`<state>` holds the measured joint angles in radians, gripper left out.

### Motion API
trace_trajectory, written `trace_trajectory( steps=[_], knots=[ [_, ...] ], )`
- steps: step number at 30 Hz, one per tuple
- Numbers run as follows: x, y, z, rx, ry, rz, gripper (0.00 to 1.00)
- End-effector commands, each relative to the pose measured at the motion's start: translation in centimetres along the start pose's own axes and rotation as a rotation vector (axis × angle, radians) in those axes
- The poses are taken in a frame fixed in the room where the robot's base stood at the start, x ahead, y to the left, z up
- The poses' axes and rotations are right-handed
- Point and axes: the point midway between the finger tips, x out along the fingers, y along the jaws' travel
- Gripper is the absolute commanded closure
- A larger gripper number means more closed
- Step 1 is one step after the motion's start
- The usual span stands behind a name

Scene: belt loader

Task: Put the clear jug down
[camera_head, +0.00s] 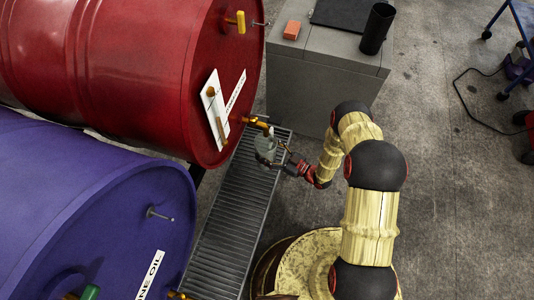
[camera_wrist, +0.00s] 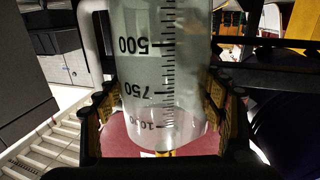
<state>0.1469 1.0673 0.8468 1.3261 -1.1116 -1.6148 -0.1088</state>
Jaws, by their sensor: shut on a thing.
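The clear jug (camera_head: 265,147) is at the brass tap (camera_head: 258,124) of the red drum (camera_head: 150,70), over the slatted grate (camera_head: 232,210). My gripper (camera_head: 278,157) is shut on it from the right. In the wrist view the jug (camera_wrist: 160,70) fills the middle, between both fingers of my gripper (camera_wrist: 158,115). Its black scale reads 500, 750 and 1000, and a pale handle (camera_wrist: 90,35) shows at its left. I cannot tell whether its base touches the grate or whether it holds liquid.
A purple drum (camera_head: 90,210) lies beside the red one at lower left. A grey cabinet (camera_head: 310,85) stands beyond the grate, with an orange block (camera_head: 292,29) and a black cylinder (camera_head: 377,28) on top. The floor at right is mostly open, with a cable (camera_head: 465,105).

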Motion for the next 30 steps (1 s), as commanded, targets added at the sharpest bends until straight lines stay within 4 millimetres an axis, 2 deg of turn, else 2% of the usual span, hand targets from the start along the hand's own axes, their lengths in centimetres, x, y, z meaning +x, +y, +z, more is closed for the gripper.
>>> trace_trajectory(
  steps=[1, 5, 17, 18, 26, 30],
  knots=[
    [0.0, -0.1, 1.1, 0.002, -0.001, 0.0, 0.58],
    [0.0, -0.1, 2.7, 0.002, -0.001, 0.0, 0.58],
    [0.0, -0.1, 2.9, 0.0, 0.0, 0.0, 0.58],
    [0.0, -0.1, 2.8, 0.0, 0.0, 0.0, 0.29],
    [0.0, -0.1, 2.8, 0.001, 0.0, 0.0, 0.14],
    [0.0, -0.1, 2.8, 0.001, -0.001, 0.0, 0.13]
  ],
)
